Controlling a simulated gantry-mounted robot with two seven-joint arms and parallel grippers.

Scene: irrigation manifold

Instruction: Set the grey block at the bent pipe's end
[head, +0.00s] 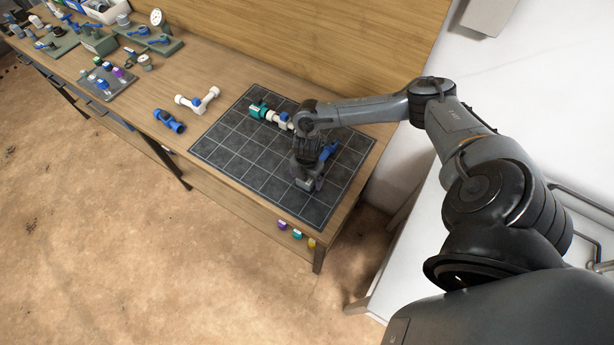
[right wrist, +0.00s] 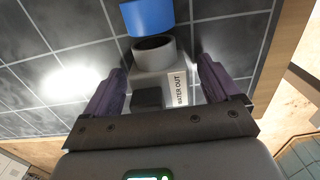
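The grey block (right wrist: 182,88), marked "WATER OUT", sits between the fingers of my right gripper (right wrist: 160,85) in the right wrist view. My left gripper is out of view.
A teal and white pipe line (head: 262,112) lies on the gridded mat (head: 232,152). A white bent fitting (head: 198,101) and a blue fitting (head: 168,121) lie left of the mat. Trays of parts (head: 108,80) stand farther left. The mat's front left is clear.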

